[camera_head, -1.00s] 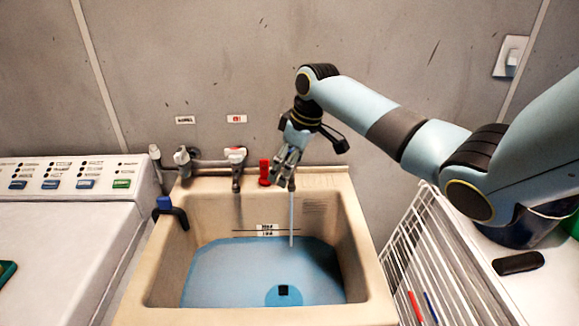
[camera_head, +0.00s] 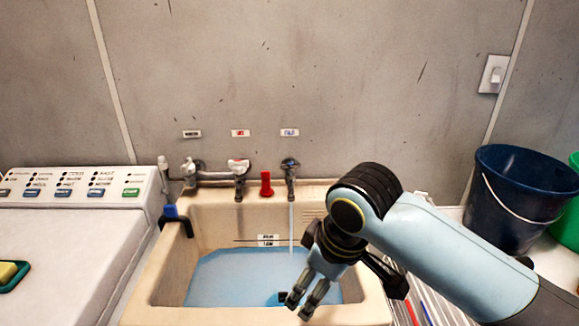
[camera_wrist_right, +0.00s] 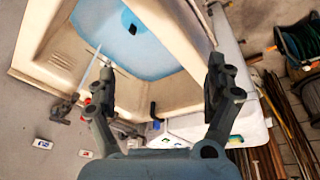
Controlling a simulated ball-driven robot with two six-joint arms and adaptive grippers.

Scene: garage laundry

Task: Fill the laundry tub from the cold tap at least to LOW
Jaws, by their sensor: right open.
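The beige laundry tub (camera_head: 160,275) holds blue water (camera_head: 225,275); it also shows in the right wrist view (camera_wrist_right: 165,85). The cold tap (camera_head: 290,180), under the blue-lettered label (camera_head: 289,132), runs a thin stream (camera_head: 291,228) into it. Two small level labels (camera_head: 268,240) sit on the back wall beside a dark line; their words are too small to read surely. The water's back edge lies just below them. My right gripper (camera_head: 302,305) is open and empty over the front right of the tub, away from the tap. My left gripper is out of view.
A red stopper-like piece (camera_head: 266,184) stands on the back ledge beside the hot tap (camera_head: 238,180). A washing machine (camera_head: 70,240) is at the left. A dark blue bucket (camera_head: 520,200) and a green one (camera_head: 570,210) stand at the right. A blue-topped clip (camera_head: 173,215) hangs on the tub's left rim.

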